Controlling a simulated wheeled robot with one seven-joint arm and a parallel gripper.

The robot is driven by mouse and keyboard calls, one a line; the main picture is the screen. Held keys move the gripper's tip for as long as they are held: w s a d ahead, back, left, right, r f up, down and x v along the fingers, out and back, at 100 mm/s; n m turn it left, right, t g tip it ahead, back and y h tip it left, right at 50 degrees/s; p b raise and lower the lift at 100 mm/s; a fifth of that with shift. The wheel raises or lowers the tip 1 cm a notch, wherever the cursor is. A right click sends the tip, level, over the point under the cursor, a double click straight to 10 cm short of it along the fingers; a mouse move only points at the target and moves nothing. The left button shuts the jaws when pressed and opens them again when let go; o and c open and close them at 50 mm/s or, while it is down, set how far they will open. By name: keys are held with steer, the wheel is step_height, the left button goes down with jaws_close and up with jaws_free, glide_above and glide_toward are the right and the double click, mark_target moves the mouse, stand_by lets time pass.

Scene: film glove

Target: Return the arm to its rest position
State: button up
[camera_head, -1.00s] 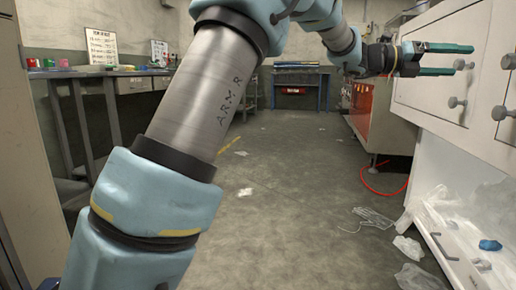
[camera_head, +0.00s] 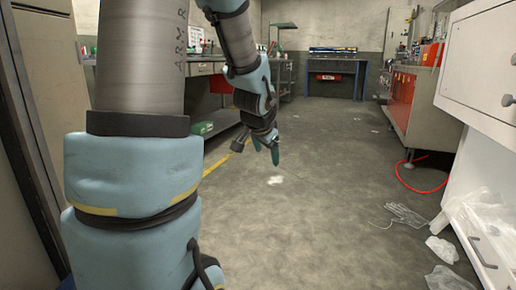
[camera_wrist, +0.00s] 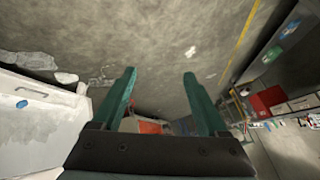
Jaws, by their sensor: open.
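My gripper (camera_head: 275,153) hangs from my folded arm near the middle of the head view, its teal fingers pointing down above the bare floor. In the wrist view my gripper (camera_wrist: 160,88) shows two teal fingers spread apart with nothing between them. A clear film glove (camera_head: 408,214) lies flat on the floor at the right in the head view, well away from my gripper.
A white cabinet (camera_head: 490,55) with knobs stands at the right, with crumpled clear film (camera_head: 478,212) in its lower opening. More film (camera_head: 442,250) and a red hose (camera_head: 420,188) lie on the floor. A blue table (camera_head: 335,66) stands at the back.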

steer(key=s+a+f+n+g+y, duration=0.1)
steer(key=s+a+f+n+g, duration=0.3)
steer(key=s, duration=0.5)
steer(key=s+a+f+n+g+y, duration=0.1)
steer(key=s+a+f+n+g, duration=0.15)
steer(key=s+a+n, duration=0.45)
step_height(320, 180, up, 38)
steer(key=s+d+m+p, duration=0.1)
steer(key=d+m+p, duration=0.1)
steer(key=p, duration=3.6)
steer(key=shift+s+f+m+t+p, duration=0.2)
steer(key=shift+s+m+t+p, duration=0.1)
steer(key=shift+t+p, duration=0.05)
